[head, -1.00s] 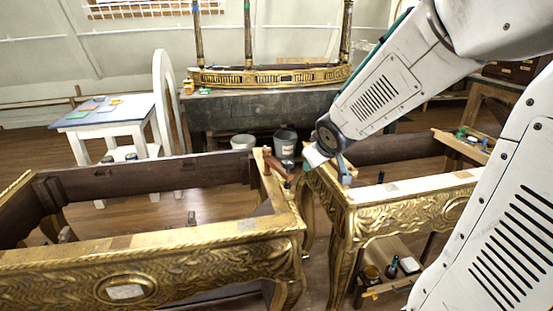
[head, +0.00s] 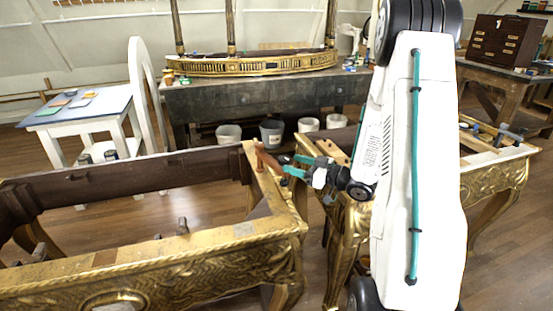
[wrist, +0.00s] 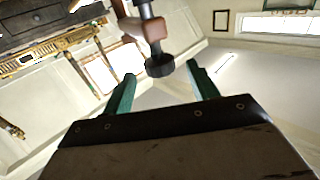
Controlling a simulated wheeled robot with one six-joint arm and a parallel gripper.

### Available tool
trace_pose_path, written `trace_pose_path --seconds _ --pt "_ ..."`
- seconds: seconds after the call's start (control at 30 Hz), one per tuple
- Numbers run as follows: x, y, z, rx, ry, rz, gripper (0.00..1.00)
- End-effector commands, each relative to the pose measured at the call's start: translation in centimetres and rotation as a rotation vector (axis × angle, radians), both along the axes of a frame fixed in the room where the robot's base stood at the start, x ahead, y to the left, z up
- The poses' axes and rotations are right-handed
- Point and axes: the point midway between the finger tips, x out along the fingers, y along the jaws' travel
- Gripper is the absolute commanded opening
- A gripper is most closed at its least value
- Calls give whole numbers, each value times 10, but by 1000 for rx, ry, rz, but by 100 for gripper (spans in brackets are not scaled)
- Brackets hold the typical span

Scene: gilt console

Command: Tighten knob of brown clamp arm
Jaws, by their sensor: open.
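The brown clamp arm (head: 266,158) sits on the inner corner of the left gilt console frame (head: 255,222). In the wrist view, the brown clamp arm (wrist: 154,28) hangs from the top edge, with its dark round knob (wrist: 160,67) at its end. My gripper (head: 288,167) is open, its teal fingers pointing left at the clamp from the right side. In the wrist view, the knob lies between the two fingertips of my gripper (wrist: 161,72), with a gap on each side. I cannot tell how deep between the fingers it is.
A second gilt console (head: 350,235) stands close on the right, partly behind my arm, with other clamps (head: 478,128) on its far rail. A dark workbench (head: 262,97) and buckets (head: 272,132) are behind.

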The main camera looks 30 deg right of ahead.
Motion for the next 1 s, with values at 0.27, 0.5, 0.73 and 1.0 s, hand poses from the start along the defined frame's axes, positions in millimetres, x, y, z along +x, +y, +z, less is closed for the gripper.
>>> trace_pose_path --seconds 0.27,0.5,0.73,1.0 --pt "41 21 0 -2 0 1 59" --pt "59 31 0 -3 2 2 59" --pt "60 32 0 -2 2 1 59" --pt "60 32 0 -2 1 1 14"
